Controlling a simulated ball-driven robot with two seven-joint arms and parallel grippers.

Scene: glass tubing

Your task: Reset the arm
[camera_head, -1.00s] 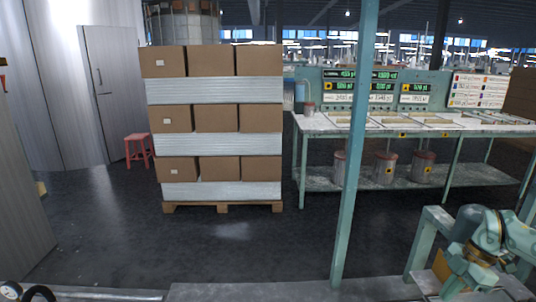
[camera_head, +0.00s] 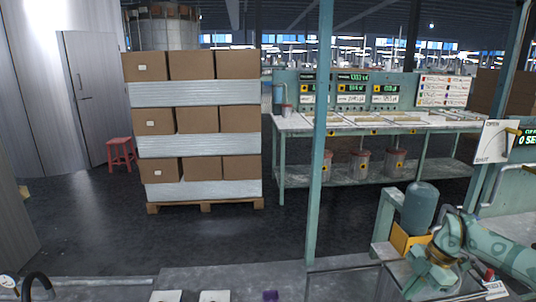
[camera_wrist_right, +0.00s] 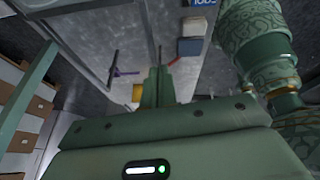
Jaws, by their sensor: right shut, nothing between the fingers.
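My right arm comes in from the lower right of the head view. Its wrist and gripper (camera_head: 425,282) hang low over the workbench, beside a grey-green cylinder (camera_head: 418,208). In the right wrist view the two fingers of my right gripper (camera_wrist_right: 158,78) are together, with nothing seen between them. Bench surface and small items lie beyond the fingertips, apart from them. My left gripper is not in either view.
A teal post (camera_head: 318,150) stands in front. A pallet of stacked boxes (camera_head: 200,118) is at left, a red stool (camera_head: 121,152) beside it. A long bench (camera_head: 380,125) with panels stands behind. A white open/shut sign (camera_head: 494,141) is at right. Floor between is clear.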

